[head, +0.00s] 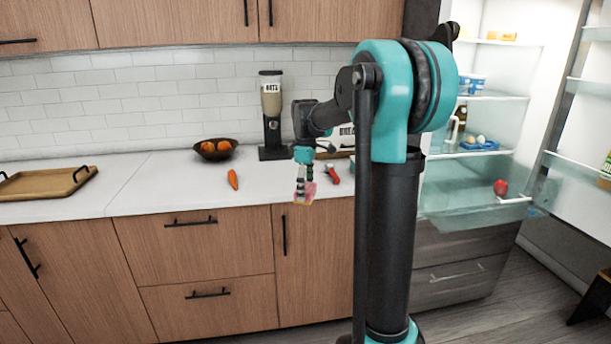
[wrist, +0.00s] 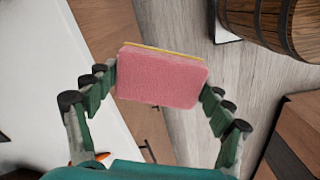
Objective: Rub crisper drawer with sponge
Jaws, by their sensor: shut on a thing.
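The sponge (wrist: 161,78) is pink with a yellow edge and sits between the fingers of my gripper (wrist: 158,85) in the wrist view. My gripper (head: 304,192) is shut on the sponge (head: 304,194) in front of the counter's front edge in the head view. The crisper drawer (head: 465,208) is a clear, glassy drawer low in the open fridge at the right. It appears pulled out, with a red round item (head: 500,188) in it or seen through it. My gripper is well to the left of the drawer, apart from it.
The fridge door (head: 568,160) stands open at the right. The white counter (head: 135,185) holds a carrot (head: 232,179), a bowl of orange fruit (head: 215,155), an oats dispenser (head: 271,110) and a wooden tray (head: 45,182). A wooden barrel (wrist: 285,22) shows in the wrist view.

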